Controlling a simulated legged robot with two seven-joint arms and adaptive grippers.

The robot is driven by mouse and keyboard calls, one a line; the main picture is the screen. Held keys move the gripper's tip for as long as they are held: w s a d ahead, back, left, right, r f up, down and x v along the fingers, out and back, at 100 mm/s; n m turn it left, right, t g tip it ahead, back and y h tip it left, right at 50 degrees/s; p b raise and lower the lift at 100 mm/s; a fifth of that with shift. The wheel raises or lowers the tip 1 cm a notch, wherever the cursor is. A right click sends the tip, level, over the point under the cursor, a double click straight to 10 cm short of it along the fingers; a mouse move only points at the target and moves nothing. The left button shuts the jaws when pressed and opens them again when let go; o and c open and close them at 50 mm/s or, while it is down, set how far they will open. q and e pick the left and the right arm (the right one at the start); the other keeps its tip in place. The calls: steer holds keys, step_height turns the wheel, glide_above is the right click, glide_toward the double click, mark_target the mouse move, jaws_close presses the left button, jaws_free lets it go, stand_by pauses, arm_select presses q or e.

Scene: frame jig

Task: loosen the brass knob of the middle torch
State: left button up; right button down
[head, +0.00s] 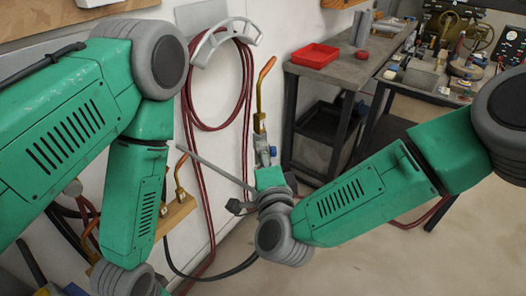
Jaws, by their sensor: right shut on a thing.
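A torch (260,123) with a brass neck and a copper-coloured bent tip stands nearly upright in the middle of the head view. My right gripper (263,158) is at its lower end and is shut on it. A small blue part (272,151) shows beside the grip; I cannot make out the brass knob. Another torch (180,175) stands at a wooden rack (176,216) on the left, and a further copper tip (91,228) shows lower left, partly behind my left arm. My left gripper is out of view below the picture.
A red hose (244,100) hangs in loops from a white wall hook (226,36) behind the torch. A grey bench (340,70) with a red tray (314,56) and a cluttered worktable (430,85) stand at the back right. A thin grey rod (215,168) runs left of my right gripper.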

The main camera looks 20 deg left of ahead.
steer(key=shift+s+f, duration=0.1)
steer(key=shift+f, duration=0.35)
steer(key=c, duration=1.6)
jaws_free()
steer(key=shift+o, duration=1)
steer(key=v, duration=1.1)
steer(key=shift+s, duration=0.2)
steer(key=shift+d, duration=0.1)
